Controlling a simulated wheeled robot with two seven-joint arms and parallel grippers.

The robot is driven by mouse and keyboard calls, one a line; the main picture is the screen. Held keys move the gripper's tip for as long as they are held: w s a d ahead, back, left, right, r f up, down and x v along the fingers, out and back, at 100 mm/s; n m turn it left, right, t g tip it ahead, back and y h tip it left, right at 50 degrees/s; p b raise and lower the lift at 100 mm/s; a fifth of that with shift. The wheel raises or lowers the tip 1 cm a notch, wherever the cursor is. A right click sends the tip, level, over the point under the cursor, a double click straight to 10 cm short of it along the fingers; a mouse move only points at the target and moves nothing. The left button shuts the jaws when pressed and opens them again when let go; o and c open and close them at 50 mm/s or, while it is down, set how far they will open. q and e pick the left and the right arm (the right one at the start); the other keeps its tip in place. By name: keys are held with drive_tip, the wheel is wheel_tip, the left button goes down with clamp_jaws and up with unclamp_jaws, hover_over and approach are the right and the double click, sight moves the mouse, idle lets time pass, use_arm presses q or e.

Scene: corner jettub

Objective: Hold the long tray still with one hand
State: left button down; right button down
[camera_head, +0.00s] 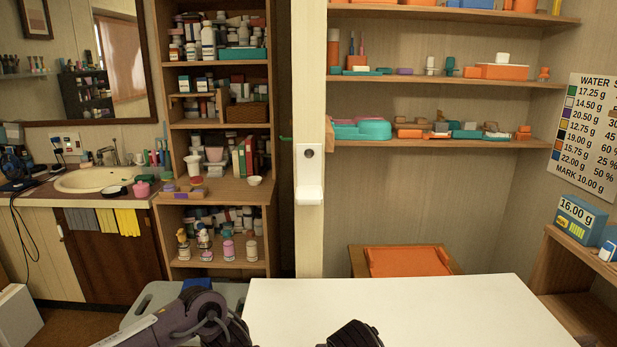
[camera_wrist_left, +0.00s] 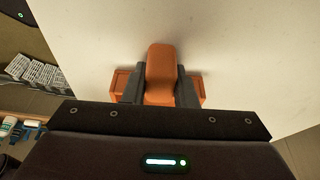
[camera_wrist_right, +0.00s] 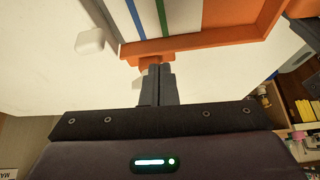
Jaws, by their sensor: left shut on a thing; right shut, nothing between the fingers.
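My left gripper (camera_wrist_left: 160,88) is shut on an upright orange piece (camera_wrist_left: 160,68) over the white table. Wider orange parts show on both sides behind its fingers; I cannot tell whether they belong to the tray. In the right wrist view, an orange tray (camera_wrist_right: 190,42) with a raised rim lies on the table, with blue, white and green strips inside; only part of it shows. My right gripper (camera_wrist_right: 158,70) is shut and empty, its tips close to a small orange tab (camera_wrist_right: 158,58) at the tray's rim. I cannot tell if they touch. Both grippers are out of the head view.
The white table top (camera_head: 400,305) looks clear in the head view. A small white block (camera_wrist_right: 90,40) lies left of the tray in the right wrist view. An orange-topped stool or box (camera_head: 408,261) stands behind the table. A wooden shelf (camera_head: 575,270) stands at the right.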

drive_tip(key=shift+w+d, duration=0.2)
drive_tip(key=shift+w, duration=0.3)
idle(0.4)
drive_tip(key=shift+s+d, duration=0.15)
drive_tip(key=shift+d, duration=0.25)
drive_tip(key=shift+d, duration=0.5)
drive_tip(key=shift+d, duration=0.35)
idle(0.3)
idle(0.4)
drive_tip(key=shift+s+d, duration=0.1)
drive_tip(key=shift+s, duration=0.15)
wheel_tip(320, 180, up, 6)
idle(0.4)
